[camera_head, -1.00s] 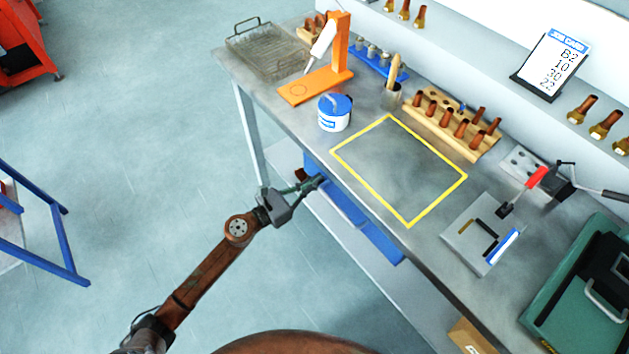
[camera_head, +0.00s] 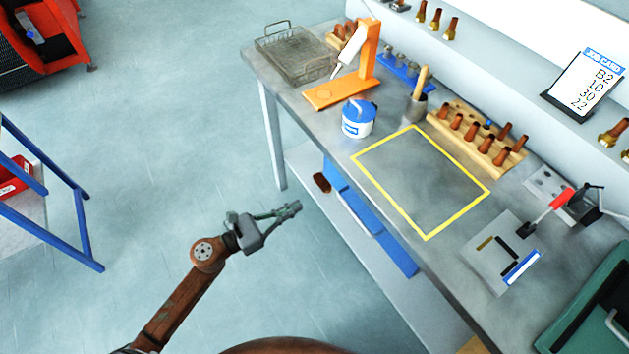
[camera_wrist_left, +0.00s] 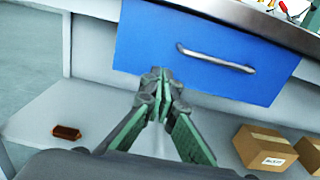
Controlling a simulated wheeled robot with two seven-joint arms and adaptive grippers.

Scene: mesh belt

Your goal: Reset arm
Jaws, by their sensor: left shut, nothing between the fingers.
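My left gripper (camera_head: 292,209) is shut and empty, over the floor in front of the workbench (camera_head: 335,180). In the left wrist view the closed fingertips (camera_wrist_left: 160,80) point toward the blue drawer (camera_wrist_left: 205,52) with its metal handle. They appear apart from the drawer. My right gripper is out of view.
The bench carries a wire basket (camera_head: 293,69), an orange stand (camera_head: 343,90), a blue-and-white tub (camera_head: 358,118) and a wooden rack (camera_head: 478,140). The yellow-outlined area (camera_head: 420,185) is empty. A blue-framed cart (camera_head: 75,240) stands at left. Open floor (camera_head: 140,150) lies between.

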